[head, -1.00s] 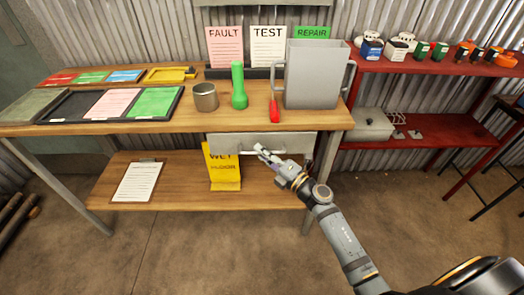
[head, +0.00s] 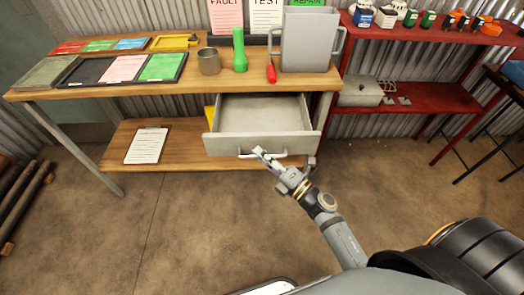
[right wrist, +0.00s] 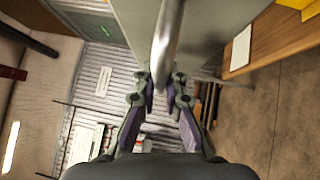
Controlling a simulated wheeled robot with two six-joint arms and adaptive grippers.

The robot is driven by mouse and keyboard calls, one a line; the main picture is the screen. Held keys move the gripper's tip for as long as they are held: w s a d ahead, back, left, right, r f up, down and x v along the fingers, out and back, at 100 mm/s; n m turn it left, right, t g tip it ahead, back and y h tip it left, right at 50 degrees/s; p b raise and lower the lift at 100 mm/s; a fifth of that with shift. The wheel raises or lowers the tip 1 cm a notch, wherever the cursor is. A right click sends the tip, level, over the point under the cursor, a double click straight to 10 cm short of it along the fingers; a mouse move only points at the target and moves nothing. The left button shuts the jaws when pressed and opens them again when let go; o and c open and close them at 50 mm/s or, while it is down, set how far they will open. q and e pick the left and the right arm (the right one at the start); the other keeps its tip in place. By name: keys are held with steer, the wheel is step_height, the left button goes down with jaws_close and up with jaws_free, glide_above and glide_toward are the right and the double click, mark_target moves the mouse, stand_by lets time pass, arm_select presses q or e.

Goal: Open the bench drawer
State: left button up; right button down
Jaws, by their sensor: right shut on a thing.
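The bench drawer (head: 262,116) is grey and stands pulled out from under the wooden bench top, and its inside looks empty. Its bar handle (head: 245,155) runs across the front panel. In the right wrist view the handle (right wrist: 167,45) comes down between the two fingers of my right gripper (right wrist: 163,88), beside the drawer front. My left gripper is in neither view.
On the bench top (head: 130,85) stand a metal cup (head: 209,61), a green torch (head: 239,50), a red-handled tool (head: 271,71) and a grey bin (head: 309,42). A clipboard (head: 147,145) lies on the lower shelf. A red shelf unit (head: 435,97) stands to the right. Floor before the drawer is clear.

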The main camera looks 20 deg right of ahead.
stand_by(0.3)
steer(key=c, duration=1.4)
jaws_free()
steer(key=shift+s, duration=0.1)
steer(key=v, duration=1.2)
